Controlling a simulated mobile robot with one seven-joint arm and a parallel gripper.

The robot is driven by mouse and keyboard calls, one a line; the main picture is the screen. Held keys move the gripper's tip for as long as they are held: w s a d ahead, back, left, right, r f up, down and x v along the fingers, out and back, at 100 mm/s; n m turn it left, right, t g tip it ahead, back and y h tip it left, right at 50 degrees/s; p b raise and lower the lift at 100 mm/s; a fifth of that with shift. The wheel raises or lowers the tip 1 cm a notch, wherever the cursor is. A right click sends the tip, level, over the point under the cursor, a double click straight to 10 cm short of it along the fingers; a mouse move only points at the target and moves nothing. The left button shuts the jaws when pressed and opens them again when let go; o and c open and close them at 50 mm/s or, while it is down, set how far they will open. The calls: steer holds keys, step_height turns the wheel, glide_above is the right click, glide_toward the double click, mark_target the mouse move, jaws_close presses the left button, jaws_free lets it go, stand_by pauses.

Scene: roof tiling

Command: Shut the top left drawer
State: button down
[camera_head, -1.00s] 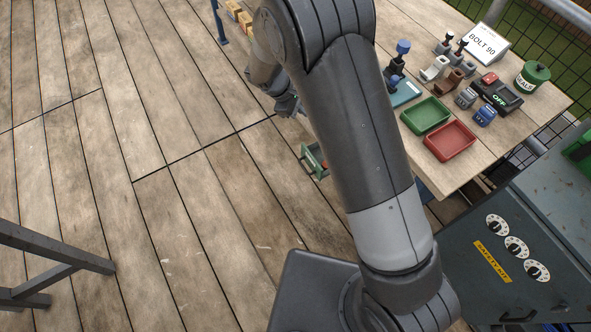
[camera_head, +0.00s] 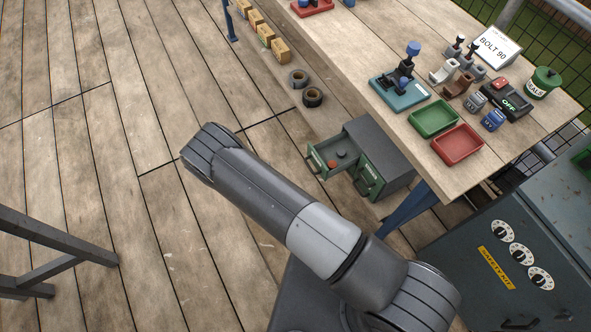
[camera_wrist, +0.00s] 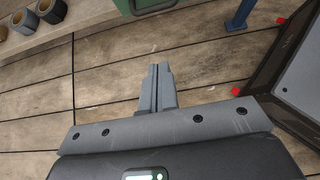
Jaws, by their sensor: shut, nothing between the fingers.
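A grey cabinet (camera_head: 385,148) with green drawer fronts stands under the workbench in the head view. Its left drawer (camera_head: 316,161) is pulled out, with a reddish round piece (camera_head: 332,164) and a dark round piece (camera_head: 341,154) inside. The green front (camera_head: 369,180) to its right has a handle and label. My gripper is hidden in the head view, behind my arm. In the wrist view my gripper (camera_wrist: 158,68) is shut and empty above the planks. A green front with a handle (camera_wrist: 143,5) shows at the top edge, apart from the fingertips.
The workbench (camera_head: 395,120) above the cabinet holds a green tray (camera_head: 434,119), a red tray (camera_head: 457,145) and other items. Dark rolls (camera_head: 312,97) and small boxes (camera_head: 280,50) lie left of it. A blue leg (camera_head: 410,206) stands beside the cabinet.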

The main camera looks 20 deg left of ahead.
mark_target(317, 158)
steer(key=w+d+f, duration=0.5)
steer(key=w+d, duration=0.3)
steer(key=shift+w+f, duration=0.15)
steer(key=shift+f, duration=0.1)
steer(key=w+d, duration=1.2)
stand_by(0.4)
steer(key=shift+r, duration=0.1)
steer(key=s+a, duration=0.3)
steer(key=shift+s+a+f, duration=0.2)
steer(key=shift+s+a, duration=0.15)
steer(key=shift+a, duration=0.05)
steer(key=v, duration=0.9)
steer(key=shift+s, duration=0.15)
